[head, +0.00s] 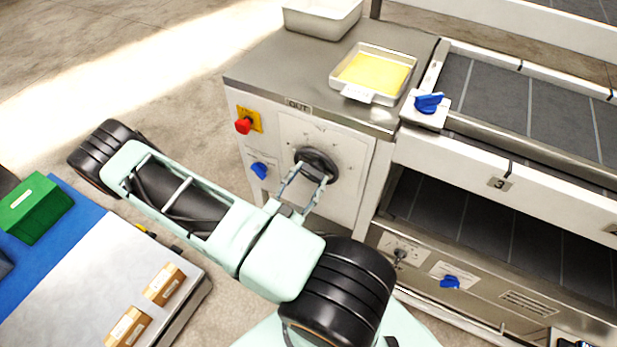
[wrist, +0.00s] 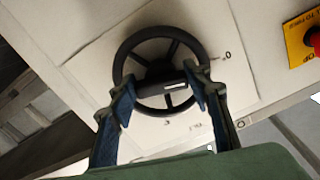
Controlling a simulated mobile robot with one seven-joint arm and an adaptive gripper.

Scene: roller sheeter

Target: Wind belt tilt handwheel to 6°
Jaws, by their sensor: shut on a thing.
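A black spoked handwheel (head: 322,160) sits on a white panel on the front of the machine, below a plate reading OUT (head: 298,105). In the wrist view the wheel (wrist: 122,62) fills the upper middle. Marks are printed around it, one of them a 0 (wrist: 228,55); the others are too small to read. My gripper (head: 305,178) is at the wheel's near side. In the wrist view its two fingers (wrist: 158,92) sit either side of the lower part of the wheel, closed on it. A small pale mark shows between the fingertips.
A red button (head: 243,126) and a blue knob (head: 259,171) are left of the wheel. A tray with yellow contents (head: 347,92) stands on the steel top. Another blue knob (head: 428,103) is at the belt. A cart (head: 70,305) with boxes stands at lower left.

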